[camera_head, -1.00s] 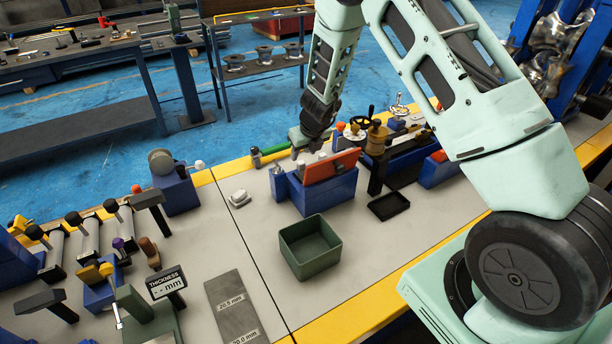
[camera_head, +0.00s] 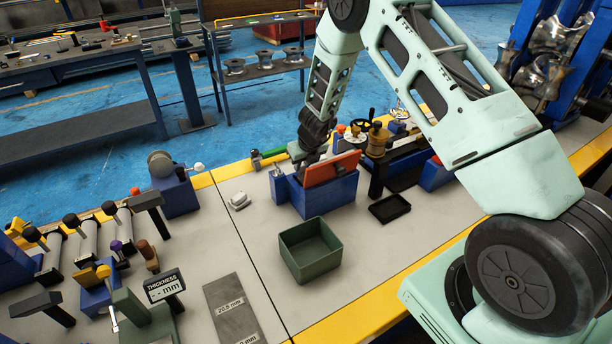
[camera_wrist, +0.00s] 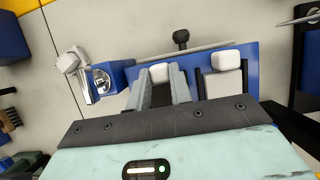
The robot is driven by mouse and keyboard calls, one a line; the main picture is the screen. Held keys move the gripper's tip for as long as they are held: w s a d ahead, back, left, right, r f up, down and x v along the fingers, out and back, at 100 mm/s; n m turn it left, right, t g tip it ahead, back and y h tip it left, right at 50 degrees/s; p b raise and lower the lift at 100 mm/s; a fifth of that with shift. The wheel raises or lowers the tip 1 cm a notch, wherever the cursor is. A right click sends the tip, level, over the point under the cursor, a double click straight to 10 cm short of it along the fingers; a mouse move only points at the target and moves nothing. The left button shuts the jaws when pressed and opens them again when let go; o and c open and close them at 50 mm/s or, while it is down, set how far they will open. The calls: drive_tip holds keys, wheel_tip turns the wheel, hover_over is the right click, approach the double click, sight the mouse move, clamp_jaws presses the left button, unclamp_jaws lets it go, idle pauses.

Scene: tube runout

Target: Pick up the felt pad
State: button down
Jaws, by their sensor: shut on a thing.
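In the wrist view, a white-topped block, which I take to be the felt pad (camera_wrist: 159,71), stands in the blue holder (camera_wrist: 252,75). My gripper (camera_wrist: 160,88) has its two grey fingers on either side of this block, shut on it. A similar white-topped piece (camera_wrist: 226,61) stands beside it in the same holder. In the head view, the gripper is down behind the orange-red plate on the blue holder (camera_head: 325,196). Its fingertips and the held pad are hidden there.
A small white piece (camera_head: 239,201) lies on the bench left of the holder. An open green bin (camera_head: 310,262) stands in front, and a shallow black tray (camera_head: 390,208) lies to the right. A brass-topped device (camera_head: 377,140) stands close on the right.

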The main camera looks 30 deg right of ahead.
sight(303, 166)
wheel_tip(303, 166, up, 10)
drive_tip(key=p, duration=0.3)
drive_tip(key=shift+p, duration=0.3)
drive_tip(key=c, duration=2)
unclamp_jaws()
drive_tip(key=shift+c, duration=0.2)
clamp_jaws()
